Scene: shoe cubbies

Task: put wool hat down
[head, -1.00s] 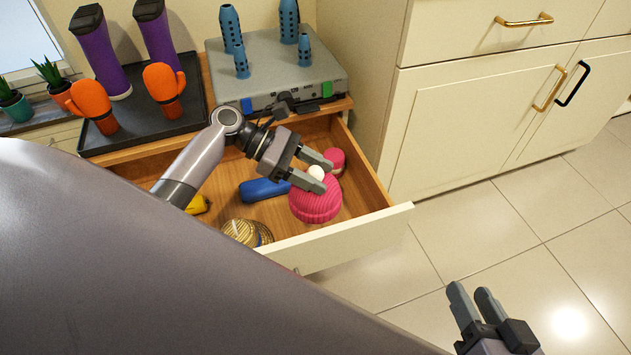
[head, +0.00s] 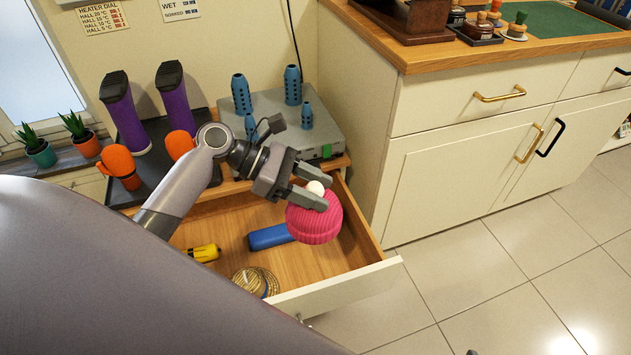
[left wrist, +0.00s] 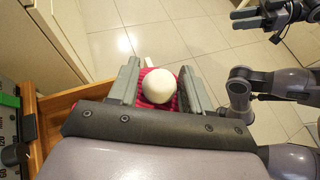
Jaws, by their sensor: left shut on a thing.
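The pink ribbed wool hat (head: 316,222) with a white pompom is at the right part of the open drawer (head: 300,290). I cannot tell whether it touches the drawer floor. My left gripper (head: 320,194) is shut on the hat around the pompom. The left wrist view shows the pompom (left wrist: 159,86) between the fingers, with pink knit behind it. My right gripper (left wrist: 245,12) is at the top right of the left wrist view, its fingers apart and empty. In the head view only a tip of it shows at the bottom edge.
The drawer also holds a blue case (head: 270,237), a yellow-black item (head: 204,253) and a gold striped round thing (head: 254,282). Above it stand a black tray (head: 150,178) with purple and orange items and a grey box (head: 270,108) with blue cylinders. A cabinet (head: 450,180) stands to the right.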

